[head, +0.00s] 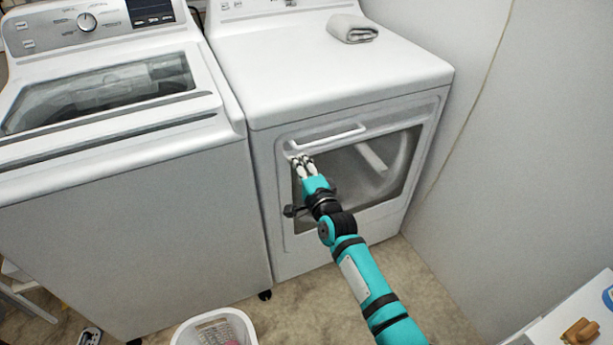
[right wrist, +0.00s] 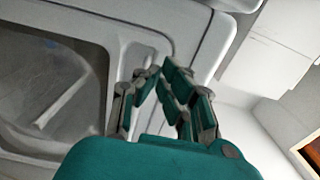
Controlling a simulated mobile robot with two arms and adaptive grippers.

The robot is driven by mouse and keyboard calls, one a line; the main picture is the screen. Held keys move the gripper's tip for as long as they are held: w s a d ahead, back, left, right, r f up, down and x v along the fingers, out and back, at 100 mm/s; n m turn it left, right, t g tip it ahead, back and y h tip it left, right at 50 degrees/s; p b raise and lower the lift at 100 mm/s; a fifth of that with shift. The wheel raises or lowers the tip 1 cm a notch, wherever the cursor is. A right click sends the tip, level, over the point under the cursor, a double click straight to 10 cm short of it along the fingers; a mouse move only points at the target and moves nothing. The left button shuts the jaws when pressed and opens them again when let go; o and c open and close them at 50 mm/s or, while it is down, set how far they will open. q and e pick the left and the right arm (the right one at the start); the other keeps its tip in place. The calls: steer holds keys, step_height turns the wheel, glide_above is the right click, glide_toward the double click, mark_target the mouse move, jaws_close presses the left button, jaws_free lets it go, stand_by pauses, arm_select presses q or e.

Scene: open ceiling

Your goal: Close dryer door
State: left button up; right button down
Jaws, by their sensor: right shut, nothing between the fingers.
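The white dryer (head: 330,75) stands at the right of the head view. Its door (head: 285,215) has a dark window and a white bar handle (head: 335,135) along the top. The door looks flush with the dryer front; I cannot tell whether a small gap is left. My right gripper (head: 301,160) is shut and empty, at the upper left corner of the door, just below the handle's left end. I cannot tell whether it touches. The right wrist view shows its fingers (right wrist: 158,76) drawn together, with the door window (right wrist: 50,85) beside them. My left gripper is out of view.
A white washer (head: 130,210) stands left of the dryer. A folded grey towel (head: 352,28) lies on the dryer top. A white basket (head: 215,328) is on the floor in front. A wall (head: 530,150) closes the right side, with a white table (head: 560,325) at lower right.

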steer(key=v, duration=1.1)
steer(key=s+d+f+n+g+h+p, duration=0.1)
steer(key=s+d+f+n+g, duration=0.3)
steer(key=f, duration=0.7)
steer(key=s+d+f+n+g+h+p, duration=0.1)
steer(key=s+d+f+h, duration=0.15)
steer(key=s+f, duration=0.65)
steer(key=s+d+f+n+g+h+p, duration=0.1)
steer(key=s+d+f+n+g, duration=0.25)
steer(key=f, duration=0.95)
steer(key=s+d+f+n+g+h, duration=0.1)
steer(key=s+d+f, duration=0.3)
steer(key=s, duration=0.7)
steer(key=s+d+f+n+g+h+p, duration=0.1)
steer(key=s+d+f+n+g, duration=0.2)
steer(key=s, duration=0.8)
steer(key=s+d+f+n+g+h+p, duration=0.1)
steer(key=s+d+f+n+g, duration=0.2)
steer(key=s+d+f, duration=0.3)
steer(key=s+f, duration=0.2)
steer(key=s, duration=0.3)
steer(key=shift+s+d, duration=0.3)
steer(key=shift+s, duration=0.1)
